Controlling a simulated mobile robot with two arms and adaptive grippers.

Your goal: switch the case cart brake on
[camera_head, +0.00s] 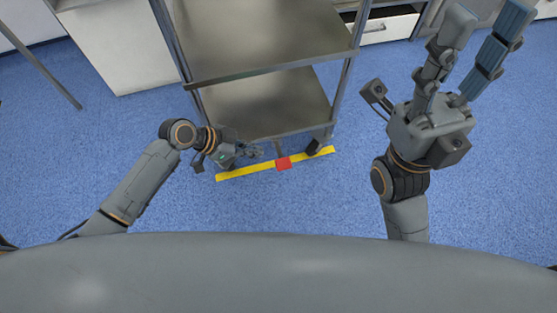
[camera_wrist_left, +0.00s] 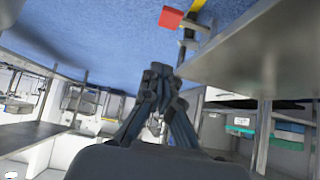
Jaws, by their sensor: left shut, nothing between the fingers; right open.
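The case cart (camera_head: 265,100) is a metal cart with flat shelves, standing ahead of me in the head view. A red brake pedal (camera_head: 283,163) sits low at its near side, over a yellow strip (camera_head: 245,172) on the floor. In the left wrist view the red pedal (camera_wrist_left: 171,17) is at the top, beside the cart's shelf (camera_wrist_left: 250,55). My left gripper (camera_head: 258,152) is shut and empty, just left of the pedal and apart from it in the picture. Its fingers also show in the left wrist view (camera_wrist_left: 160,72). My right gripper (camera_head: 482,45) is open and empty, right of the cart.
A white cabinet (camera_head: 120,40) stands at the back left, and a drawer unit (camera_head: 385,27) is behind the cart at the right. A dark caster (camera_head: 320,142) is at the cart's near right corner. The blue floor (camera_head: 300,205) in front is clear.

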